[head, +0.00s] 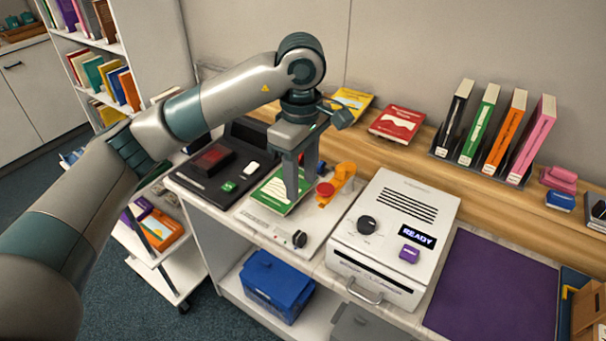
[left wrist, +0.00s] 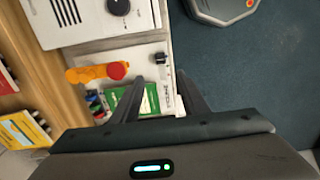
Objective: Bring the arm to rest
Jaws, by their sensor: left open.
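My left arm reaches in from the left of the head view and bends down at the wrist. My left gripper (head: 291,190) points down over the counter, open, with nothing seen between its fingers. In the left wrist view its two fingers (left wrist: 172,82) stand apart. A green book (head: 275,192) lies on a white device (head: 262,225) just beside and below the fingers; the book also shows in the left wrist view (left wrist: 132,101). I cannot tell whether the fingers touch it. My right gripper is in neither view.
An orange lever with a red knob (head: 338,182) stands close right of the fingers. A white machine reading READY (head: 395,235) and a purple mat (head: 492,285) lie further right. A black device (head: 222,160) is left. Upright binders (head: 480,125) stand behind. A blue bin (head: 277,285) sits below.

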